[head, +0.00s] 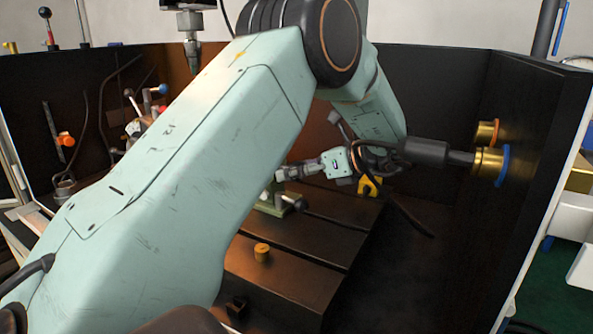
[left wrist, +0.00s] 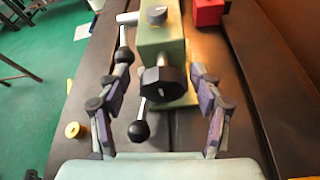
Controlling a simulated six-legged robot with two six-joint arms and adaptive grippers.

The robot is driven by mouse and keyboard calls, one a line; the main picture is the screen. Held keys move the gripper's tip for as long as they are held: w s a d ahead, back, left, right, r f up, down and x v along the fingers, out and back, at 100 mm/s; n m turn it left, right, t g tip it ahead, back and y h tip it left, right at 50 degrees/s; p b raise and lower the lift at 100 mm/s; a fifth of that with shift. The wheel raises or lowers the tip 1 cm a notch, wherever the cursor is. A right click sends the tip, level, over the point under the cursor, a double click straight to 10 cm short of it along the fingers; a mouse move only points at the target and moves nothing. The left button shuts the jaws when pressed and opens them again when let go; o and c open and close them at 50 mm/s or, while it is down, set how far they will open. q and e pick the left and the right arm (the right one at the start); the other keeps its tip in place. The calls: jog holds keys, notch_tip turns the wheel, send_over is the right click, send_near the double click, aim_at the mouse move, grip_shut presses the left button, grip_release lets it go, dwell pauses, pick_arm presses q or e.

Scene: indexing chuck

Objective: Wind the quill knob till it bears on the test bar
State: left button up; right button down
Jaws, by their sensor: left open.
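The green tailstock-like body (left wrist: 165,42) stands on the dark slotted table in the left wrist view; part of it also shows in the head view (head: 270,204). A black faceted knob (left wrist: 163,84), which looks like the quill knob, faces the wrist camera. My left gripper (left wrist: 160,76) is open, with one finger on each side of the knob and a visible gap on both sides. In the head view the left gripper (head: 287,173) is small, above the green body. I cannot make out the test bar for certain. My right gripper is not in view.
A lever with a black ball (left wrist: 139,130) hangs below the knob, between the fingers. A red block (left wrist: 209,12) is beyond at right. A small brass cylinder (head: 261,252) stands on the table. Dark panels enclose the table, with brass fittings (head: 488,162) on the right one.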

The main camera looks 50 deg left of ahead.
pick_arm(q)
jog(key=shift+w+f, duration=0.15)
jog(key=shift+w, duration=0.1)
jog(key=c, duration=0.3)
jog(key=shift+s, duration=0.15)
jog(key=c, duration=0.9)
jog(key=shift+o, duration=0.2)
jog(key=shift+m+g, duration=0.3)
jog(key=shift+m+g+p, duration=0.6)
jog(key=shift+m+p, duration=0.15)
jog(key=shift+m, duration=0.15)
jog(key=shift+m+g, duration=0.7)
jog(key=shift+m, duration=0.4)
